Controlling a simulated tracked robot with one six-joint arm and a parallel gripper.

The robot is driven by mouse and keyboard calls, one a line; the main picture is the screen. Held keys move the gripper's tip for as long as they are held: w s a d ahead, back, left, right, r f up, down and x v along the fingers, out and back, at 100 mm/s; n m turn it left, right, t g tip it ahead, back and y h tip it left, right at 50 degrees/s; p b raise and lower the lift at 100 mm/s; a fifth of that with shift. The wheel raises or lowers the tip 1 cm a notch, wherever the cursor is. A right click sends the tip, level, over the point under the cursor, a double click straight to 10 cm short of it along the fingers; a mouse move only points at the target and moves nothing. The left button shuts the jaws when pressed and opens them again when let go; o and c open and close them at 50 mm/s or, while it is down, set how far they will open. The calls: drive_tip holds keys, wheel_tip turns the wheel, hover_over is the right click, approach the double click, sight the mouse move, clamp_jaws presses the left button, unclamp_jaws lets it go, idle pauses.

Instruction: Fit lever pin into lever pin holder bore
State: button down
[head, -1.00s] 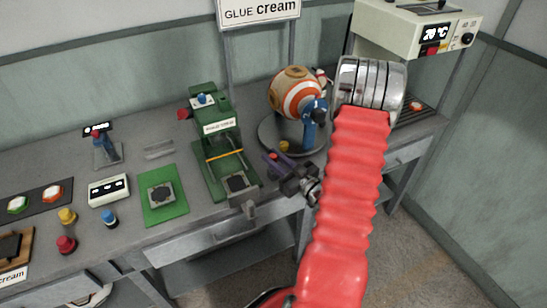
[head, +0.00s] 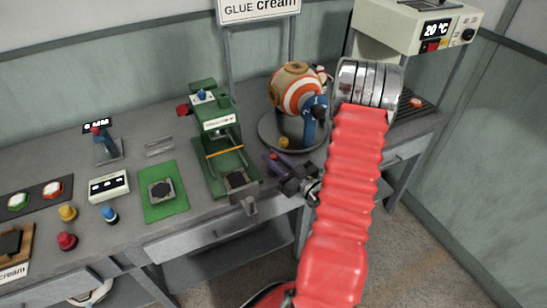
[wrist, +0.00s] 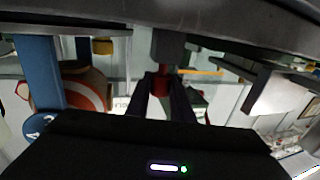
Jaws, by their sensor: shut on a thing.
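My gripper (head: 273,164) is low over the front part of the bench, between the green press (head: 222,150) and the round stand of the striped ball. In the wrist view its two dark fingers (wrist: 164,85) are shut on a small red piece (wrist: 160,86), which I take to be the lever pin. A grey block (wrist: 168,46) shows just beyond the red piece; whether it belongs to the pin or is the holder, I cannot tell. No bore is visible. A grey bracket (head: 250,206) stands at the bench's front edge, and it also shows in the wrist view (wrist: 268,92).
The striped ball (head: 297,90) on its round stand (head: 270,133) is close beyond my gripper. A heater-like box (head: 400,28) stands back right.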

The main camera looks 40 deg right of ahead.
drive_tip(key=shift+f, duration=0.95)
drive_tip(key=c, duration=1.5)
unclamp_jaws()
drive_tip(key=shift+s+a, duration=0.1)
drive_tip(key=shift+s, duration=6.8)
drive_tip(key=shift+f, duration=0.1)
